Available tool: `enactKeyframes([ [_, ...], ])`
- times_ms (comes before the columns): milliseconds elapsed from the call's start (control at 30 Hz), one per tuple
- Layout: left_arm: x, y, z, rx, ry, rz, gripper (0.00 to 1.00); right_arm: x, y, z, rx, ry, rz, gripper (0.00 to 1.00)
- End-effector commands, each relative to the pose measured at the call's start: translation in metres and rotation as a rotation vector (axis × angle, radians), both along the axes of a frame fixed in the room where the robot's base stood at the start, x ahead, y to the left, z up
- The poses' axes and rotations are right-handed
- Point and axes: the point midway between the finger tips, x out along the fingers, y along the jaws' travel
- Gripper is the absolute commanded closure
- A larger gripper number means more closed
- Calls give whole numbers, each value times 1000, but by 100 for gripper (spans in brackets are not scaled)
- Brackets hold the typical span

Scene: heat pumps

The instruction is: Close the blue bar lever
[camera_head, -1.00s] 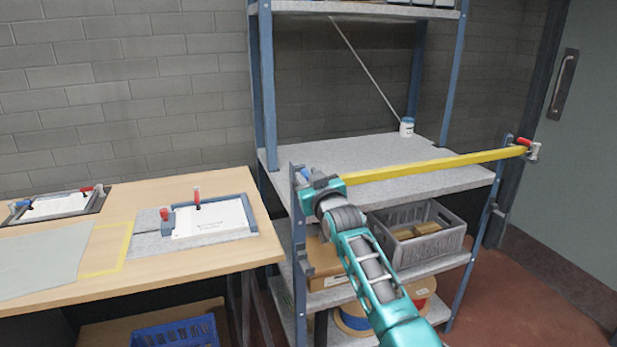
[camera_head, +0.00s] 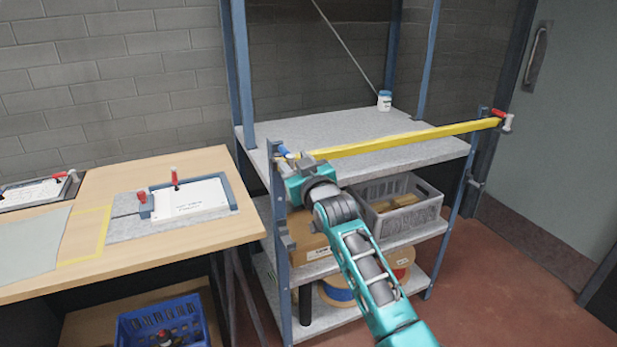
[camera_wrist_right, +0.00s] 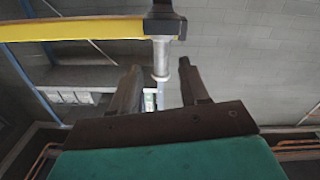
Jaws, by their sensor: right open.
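A yellow bar (camera_head: 400,139) spans the front of the shelf rack, just above its middle shelf. At its left end a small blue lever (camera_head: 285,151) shows behind my right gripper, partly hidden. In the right wrist view, a pale cylindrical handle (camera_wrist_right: 160,60) hangs below a dark bracket at the end of the yellow bar (camera_wrist_right: 70,29). My right gripper (camera_head: 297,160) is open just in front of the bar's left end. In the wrist view its fingers (camera_wrist_right: 158,80) stand apart below the handle, which lines up with their gap; contact cannot be told. My left gripper is not in view.
A red lever (camera_head: 498,113) is at the bar's right end. The rack's left post (camera_head: 278,230) is close beside my gripper. A grey crate (camera_head: 402,217) sits on the shelf below. A wooden table (camera_head: 130,255) stands at left.

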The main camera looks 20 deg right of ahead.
Motion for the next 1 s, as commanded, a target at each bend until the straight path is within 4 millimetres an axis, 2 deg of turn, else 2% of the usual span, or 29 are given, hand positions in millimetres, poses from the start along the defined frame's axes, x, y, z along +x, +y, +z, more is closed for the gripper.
enactKeyframes([
  [200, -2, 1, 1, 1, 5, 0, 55, -38, -1, 0, -2, -1, -1, 55],
  [433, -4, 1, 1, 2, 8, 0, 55, -67, -2, 0, -2, -2, -2, 55],
  [633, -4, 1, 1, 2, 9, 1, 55, -76, -2, 1, -2, -2, -2, 55],
  [1000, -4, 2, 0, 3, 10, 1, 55, -76, -2, 1, -2, -2, -2, 55],
])
